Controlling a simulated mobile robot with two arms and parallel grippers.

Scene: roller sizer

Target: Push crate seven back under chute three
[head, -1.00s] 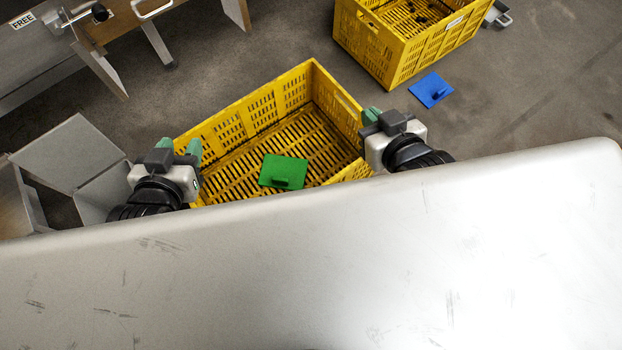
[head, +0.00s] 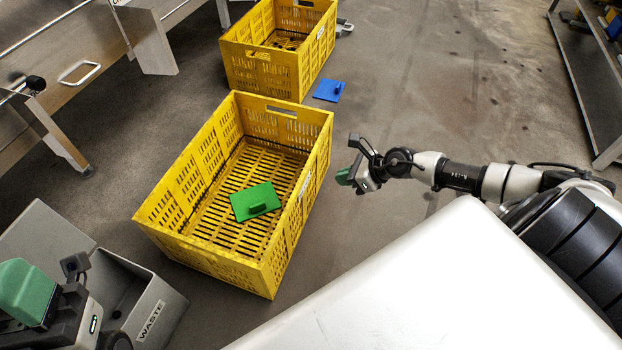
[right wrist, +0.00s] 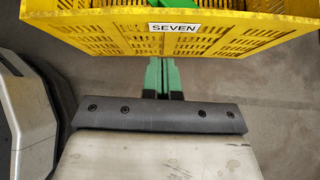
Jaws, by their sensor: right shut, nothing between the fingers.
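Crate seven (head: 215,160) is a yellow slatted crate on the floor, mid-left in the head view. My right gripper (head: 347,176) is shut and empty, just right of the crate's right wall, with a small gap in the head view. Its green fingers (right wrist: 163,76) point at that wall. My left gripper (head: 30,290) is at the bottom left corner; its jaw opening is hidden. No chute marked three is readable.
A second yellow crate (head: 258,72) stands behind, with a blue plate (head: 329,90) on the floor beside it. A grey WASTE bin (head: 160,305) is near the left gripper. Metal machinery (head: 45,50) lines the left; a metal rack (head: 578,90) is far right. Floor is clear behind the right arm.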

